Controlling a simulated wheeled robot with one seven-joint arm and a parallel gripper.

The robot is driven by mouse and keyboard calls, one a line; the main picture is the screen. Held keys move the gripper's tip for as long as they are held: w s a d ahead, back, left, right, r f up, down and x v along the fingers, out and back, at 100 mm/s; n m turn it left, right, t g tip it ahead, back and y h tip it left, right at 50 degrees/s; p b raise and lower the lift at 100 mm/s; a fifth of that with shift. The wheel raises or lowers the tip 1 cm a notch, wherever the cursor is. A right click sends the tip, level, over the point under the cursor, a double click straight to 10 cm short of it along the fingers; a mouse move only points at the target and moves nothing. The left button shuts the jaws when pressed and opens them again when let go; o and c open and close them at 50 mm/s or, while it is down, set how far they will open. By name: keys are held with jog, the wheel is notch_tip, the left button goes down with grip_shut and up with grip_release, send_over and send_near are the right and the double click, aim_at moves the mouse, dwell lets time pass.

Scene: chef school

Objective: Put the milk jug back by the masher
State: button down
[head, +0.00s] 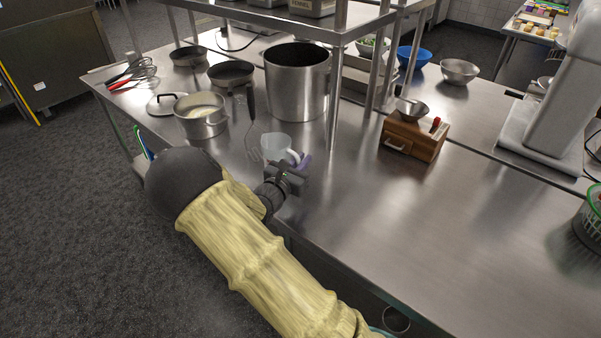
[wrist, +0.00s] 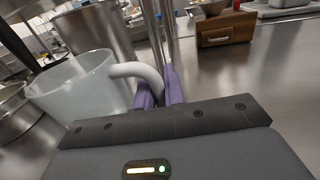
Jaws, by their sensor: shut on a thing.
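The milk jug (head: 276,147) is a pale, translucent white jug near the front edge of the steel table. It also shows large at the left of the wrist view (wrist: 80,88). My gripper (head: 302,163) is shut on its handle, which runs between the purple fingers (wrist: 160,90). The jug looks upright or slightly tilted; I cannot tell whether its base touches the table. The masher (head: 251,108), with a black handle and wire head, is just left of the jug in the head view. Its lower part is close beside the jug.
A saucepan (head: 201,115), a lid (head: 166,104) and a tall steel pot (head: 297,82) stand left of and behind the jug. A shelf post (head: 333,110) rises behind it. A wooden box grinder (head: 411,138) stands to the right.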

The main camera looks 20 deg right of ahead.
jog(key=shift+f, duration=2.1)
jog(key=shift+f, duration=0.1)
jog(key=c, duration=1.5)
grip_release()
jog(key=shift+w, duration=0.15)
jog(key=shift+d, duration=0.2)
jog(key=shift+a, duration=0.1)
jog(key=b+v, duration=0.1)
jog(key=v, duration=1.1)
jog(key=shift+r, duration=0.2)
